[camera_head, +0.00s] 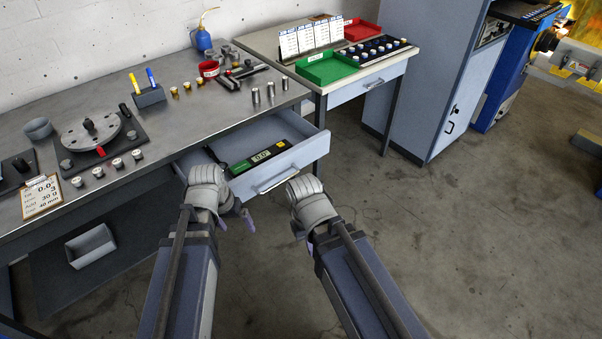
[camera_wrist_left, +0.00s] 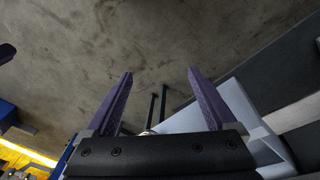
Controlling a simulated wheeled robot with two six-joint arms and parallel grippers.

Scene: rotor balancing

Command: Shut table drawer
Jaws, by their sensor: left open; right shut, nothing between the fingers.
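The table drawer (camera_head: 312,150) is pulled out from under the metal workbench. Its pale front panel carries a light bar handle (camera_head: 275,180). My left gripper (camera_head: 236,223) is open at the left end of the drawer front, with its purple fingers pointing down. In the left wrist view its fingers (camera_wrist_left: 160,95) are wide apart with floor showing between them, and a pale blue-grey panel, apparently the drawer (camera_wrist_left: 245,110), is beside the right finger. My right gripper (camera_head: 311,235) is shut and empty, just right of the handle; its fingertips are mostly hidden. I cannot tell whether either touches the drawer.
A green and black device with a display (camera_head: 258,157) lies inside the drawer. The workbench (camera_head: 190,125) holds a round rotor plate (camera_head: 90,135), pens and small weights. A side table with a green tray (camera_head: 327,68) stands behind. Floor (camera_head: 450,240) at the right is clear.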

